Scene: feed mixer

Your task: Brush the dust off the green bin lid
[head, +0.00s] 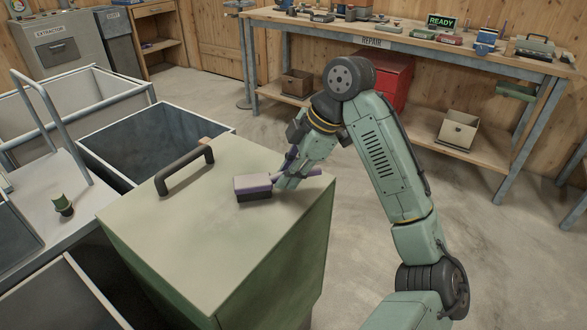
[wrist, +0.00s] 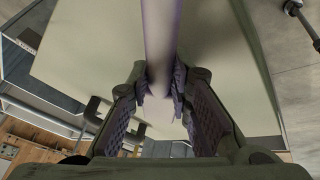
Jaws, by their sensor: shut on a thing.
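The green bin (head: 222,235) stands at the centre of the head view. Its flat lid (head: 160,220) looks pale and greyish over much of its top. A dark handle (head: 185,170) rises near the lid's left back edge. My gripper (head: 288,177) is over the lid's right side, shut on a brush (head: 253,183) with a purple-grey back and dark bristles. The bristles appear to rest on the lid. In the wrist view the brush's pale purple handle (wrist: 161,40) runs between my fingers (wrist: 168,105), with the lid (wrist: 85,50) behind. The brush head is out of that view.
Open metal bins (head: 150,140) stand left of the green bin. A small green-topped brush-like item (head: 63,205) is on a grey surface at far left. A repair bench (head: 390,42) with tools and a red cabinet (head: 392,82) is behind. The floor at right is clear.

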